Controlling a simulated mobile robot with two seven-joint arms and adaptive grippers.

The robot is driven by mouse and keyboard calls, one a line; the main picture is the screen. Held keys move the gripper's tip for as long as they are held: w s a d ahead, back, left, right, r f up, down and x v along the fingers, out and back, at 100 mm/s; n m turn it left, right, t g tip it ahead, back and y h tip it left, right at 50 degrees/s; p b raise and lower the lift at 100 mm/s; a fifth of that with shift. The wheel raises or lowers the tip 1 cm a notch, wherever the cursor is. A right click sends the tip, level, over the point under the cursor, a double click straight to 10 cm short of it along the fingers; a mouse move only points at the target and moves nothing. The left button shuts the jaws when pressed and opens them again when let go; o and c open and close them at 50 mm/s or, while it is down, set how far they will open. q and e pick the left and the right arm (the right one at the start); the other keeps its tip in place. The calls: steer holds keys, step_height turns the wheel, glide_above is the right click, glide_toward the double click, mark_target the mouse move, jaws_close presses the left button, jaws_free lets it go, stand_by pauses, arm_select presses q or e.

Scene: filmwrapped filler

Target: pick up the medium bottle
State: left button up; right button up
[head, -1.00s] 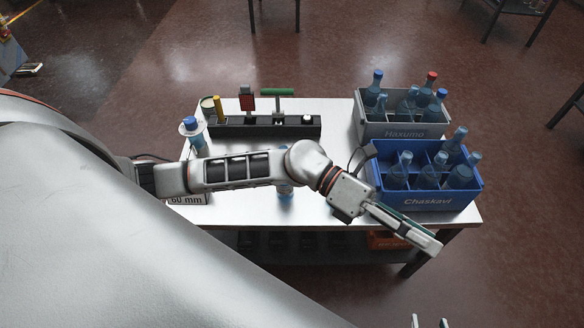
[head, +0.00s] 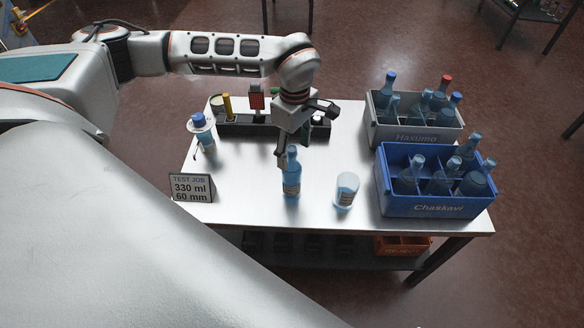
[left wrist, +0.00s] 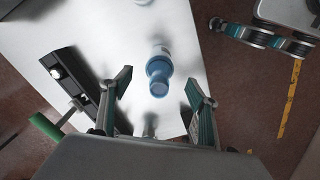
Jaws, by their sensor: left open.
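A blue bottle (head: 291,178) with a pale label stands upright on the metal table (head: 240,180), near its front middle; I take it as the medium bottle. It also shows from above in the left wrist view (left wrist: 159,75), ahead of and between the fingers. My left gripper (head: 284,150) points down at the bottle's top in the head view, just behind its neck; contact is not clear. In the left wrist view its two fingers (left wrist: 158,90) are apart with nothing held. My right gripper (left wrist: 265,38) shows at the wrist view's upper right; its jaw state is unclear.
A clear cup (head: 346,190) stands right of the bottle. A blue-capped bottle (head: 204,138) and a sign (head: 191,188) are at left. A black tool holder (head: 240,129) lies behind. A grey crate (head: 412,138) and a blue crate (head: 436,208), both with bottles, fill the right.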

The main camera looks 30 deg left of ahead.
mark_target(292, 164)
arm_select(q)
steer(key=f, duration=0.6)
steer(key=shift+a+b, duration=0.35)
steer(key=shift+f, duration=0.2)
steer(key=shift+c, duration=1.4)
steer(key=c, duration=1.3)
jaws_close()
arm_select(e)
steer(key=shift+w+d+f, duration=0.1)
steer(key=shift+w+f, duration=0.05)
steer(key=shift+f, duration=0.05)
arm_select(q)
steer(key=shift+r, duration=0.1)
